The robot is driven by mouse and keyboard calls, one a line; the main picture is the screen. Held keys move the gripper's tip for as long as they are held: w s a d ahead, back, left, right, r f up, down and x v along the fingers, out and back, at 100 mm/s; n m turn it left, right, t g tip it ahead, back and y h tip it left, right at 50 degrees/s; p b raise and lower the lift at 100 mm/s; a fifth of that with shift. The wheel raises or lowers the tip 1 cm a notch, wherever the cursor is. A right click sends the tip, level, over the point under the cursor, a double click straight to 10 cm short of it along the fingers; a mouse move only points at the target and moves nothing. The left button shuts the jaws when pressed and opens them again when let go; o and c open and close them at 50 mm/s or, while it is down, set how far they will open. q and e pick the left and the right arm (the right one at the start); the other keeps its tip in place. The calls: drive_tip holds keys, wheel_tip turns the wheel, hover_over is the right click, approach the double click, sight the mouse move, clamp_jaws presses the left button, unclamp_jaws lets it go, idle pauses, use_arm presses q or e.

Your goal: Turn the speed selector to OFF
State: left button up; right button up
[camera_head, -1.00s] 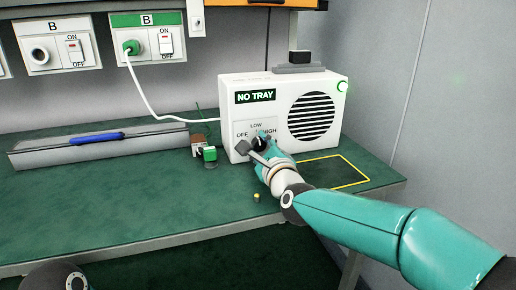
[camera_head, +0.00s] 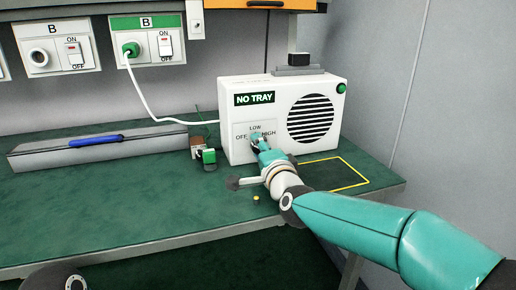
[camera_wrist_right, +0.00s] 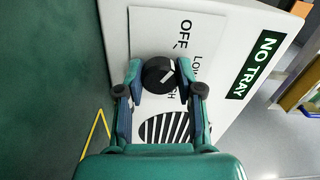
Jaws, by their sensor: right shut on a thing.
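The speed selector is a round black knob (camera_wrist_right: 158,75) with a white mark, on the front plate of a white box (camera_head: 234,122). The plate bears the words OFF, LOW and HIGH. In the right wrist view the white mark lies diagonally; I cannot tell for certain which label it points at. My right gripper (camera_head: 260,142) is at the plate and hides most of the knob in the head view. In the wrist view its fingers (camera_wrist_right: 159,90) are shut on the knob from both sides. My left gripper is not in view.
The box shows a NO TRAY sign (camera_head: 254,98), a round grille and a green lamp (camera_head: 341,88). A small green-topped item (camera_head: 209,156) and a grey case (camera_head: 50,155) with a blue handle are left. The front bench is mostly clear.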

drive_tip(key=shift+a+f+n, duration=0.1)
drive_tip(key=shift+f+n, duration=0.35)
drive_tip(key=shift+n, duration=0.05)
drive_tip(key=o, duration=1.2)
drive_tip(key=shift+r, duration=0.1)
drive_tip(key=shift+c, duration=0.2)
drive_tip(key=shift+r, duration=0.15)
drive_tip(key=shift+s+d+r, duration=0.1)
drive_tip(key=shift+s+d, duration=0.15)
drive_tip(key=shift+s, duration=0.25)
drive_tip(key=v, duration=1.1)
